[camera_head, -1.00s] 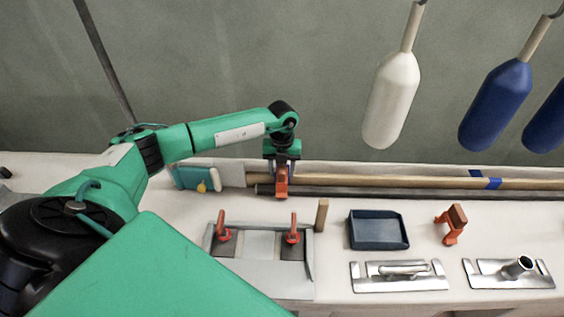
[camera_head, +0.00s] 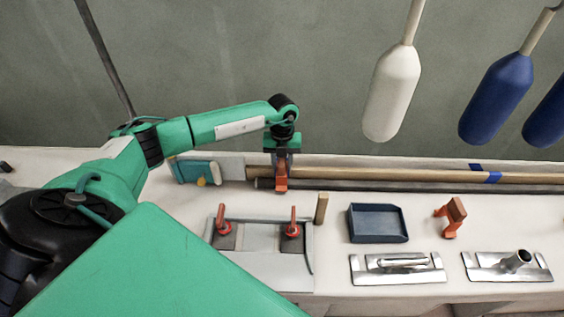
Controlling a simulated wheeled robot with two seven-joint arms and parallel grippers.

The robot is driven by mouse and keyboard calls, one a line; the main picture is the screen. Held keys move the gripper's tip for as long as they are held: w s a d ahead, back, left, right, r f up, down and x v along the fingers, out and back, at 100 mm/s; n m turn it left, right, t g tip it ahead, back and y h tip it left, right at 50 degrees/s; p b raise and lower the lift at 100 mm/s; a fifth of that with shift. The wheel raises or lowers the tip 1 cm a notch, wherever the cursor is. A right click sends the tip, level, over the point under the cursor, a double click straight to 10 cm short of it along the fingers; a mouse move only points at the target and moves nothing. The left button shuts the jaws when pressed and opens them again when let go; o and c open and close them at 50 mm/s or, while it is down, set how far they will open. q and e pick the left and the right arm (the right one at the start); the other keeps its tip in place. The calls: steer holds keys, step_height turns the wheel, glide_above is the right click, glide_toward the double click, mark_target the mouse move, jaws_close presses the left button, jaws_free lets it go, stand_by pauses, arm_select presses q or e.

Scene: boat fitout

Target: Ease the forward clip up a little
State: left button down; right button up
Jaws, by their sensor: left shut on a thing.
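An orange clip (camera_head: 281,183) sits at the wooden pole (camera_head: 380,174), near the pole's left part. My left gripper (camera_head: 281,164) points down from above and is shut on this clip. The gripper's fingers hide the clip's upper part, and I cannot tell whether the clip touches the pole. A second orange clip (camera_head: 452,216) stands apart on the white bench top, right of the blue tray. My right gripper is not in view.
On the bench (camera_head: 170,215) are a grey plate with two red-handled clamps (camera_head: 293,223), a wooden block (camera_head: 321,207), a blue tray (camera_head: 378,223) and metal fittings (camera_head: 397,267). White and blue fenders (camera_head: 392,93) hang above the back.

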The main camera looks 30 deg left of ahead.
arm_select(q)
steer(key=shift+w+r, duration=0.15)
steer(key=shift+r, duration=0.25)
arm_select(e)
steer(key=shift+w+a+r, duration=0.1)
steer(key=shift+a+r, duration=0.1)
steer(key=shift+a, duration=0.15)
arm_select(q)
steer(key=shift+r+p, duration=0.25)
steer(key=shift+p, duration=0.05)
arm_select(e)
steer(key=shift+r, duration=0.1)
arm_select(q)
steer(key=shift+r, duration=0.1)
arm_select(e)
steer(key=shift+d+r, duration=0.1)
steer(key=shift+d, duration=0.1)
arm_select(q)
steer(key=c, duration=1.2)
jaws_free()
steer(key=o, duration=0.3)
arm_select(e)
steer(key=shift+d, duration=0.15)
